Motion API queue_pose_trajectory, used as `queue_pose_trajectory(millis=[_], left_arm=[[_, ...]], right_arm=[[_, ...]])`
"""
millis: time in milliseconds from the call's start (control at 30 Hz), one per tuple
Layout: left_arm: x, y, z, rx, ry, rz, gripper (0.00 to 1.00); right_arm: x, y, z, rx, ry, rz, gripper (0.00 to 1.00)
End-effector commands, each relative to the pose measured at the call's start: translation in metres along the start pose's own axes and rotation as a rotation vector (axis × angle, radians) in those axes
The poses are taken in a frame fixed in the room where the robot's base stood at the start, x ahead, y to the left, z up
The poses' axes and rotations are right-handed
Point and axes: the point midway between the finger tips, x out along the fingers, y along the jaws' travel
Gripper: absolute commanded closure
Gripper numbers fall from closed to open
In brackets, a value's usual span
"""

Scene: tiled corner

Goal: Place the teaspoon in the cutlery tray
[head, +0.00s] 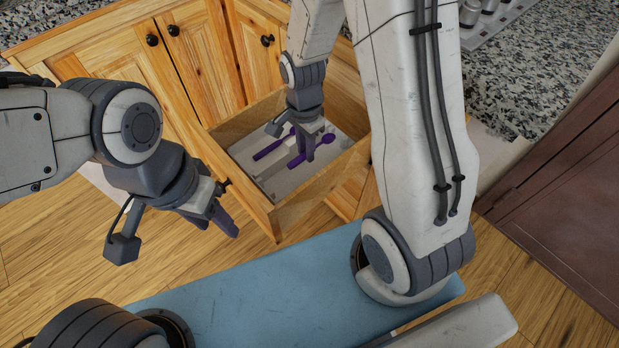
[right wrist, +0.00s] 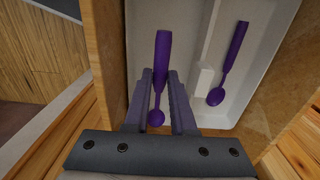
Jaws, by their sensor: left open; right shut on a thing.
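A purple teaspoon (right wrist: 161,60) is between the fingers of my right gripper (right wrist: 160,80), its small bowl toward the camera. In the head view this teaspoon (head: 296,162) is low over or inside the pale cutlery tray (head: 278,186), in the open drawer; I cannot tell whether it touches the tray floor. My right gripper (head: 310,146) is shut on it. A second purple spoon (right wrist: 236,48), with a larger bowl, lies in the tray compartment across a divider. My left gripper (head: 226,219) is open and empty outside the drawer front.
The wooden drawer (head: 232,199) has raised walls around the tray and a dark knob (head: 222,186) on its front, close to my left gripper. Wooden cabinet doors (head: 195,60) stand behind. Granite counters lie at the back and right. Wooden floor shows in front.

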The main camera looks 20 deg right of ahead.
Motion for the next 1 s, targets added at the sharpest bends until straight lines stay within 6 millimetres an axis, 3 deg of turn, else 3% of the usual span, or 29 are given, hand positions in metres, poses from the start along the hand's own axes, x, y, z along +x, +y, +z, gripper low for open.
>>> queue_pose_trajectory(millis=[33,200,433,600,1000], left_arm=[[0.007,-0.001,0.0,0.0,0.0,0.0,0.5],[0.018,-0.001,0.001,0.0,0.0,0.0,0.5],[0.023,-0.002,0.001,0.0,0.0,0.0,0.5],[0.033,-0.002,0.002,0.0,0.0,0.0,0.5],[0.035,-0.003,0.002,0.0,0.0,0.0,0.5]], right_arm=[[0.015,0.001,0.0,0.001,-0.001,0.005,1.0],[0.045,0.0,0.0,0.0,-0.001,0.004,1.0],[0.062,0.0,0.0,-0.001,-0.001,0.003,1.0],[0.087,-0.001,0.0,-0.002,-0.001,0.004,1.0],[0.094,-0.001,0.0,-0.002,0.0,0.001,1.0]])
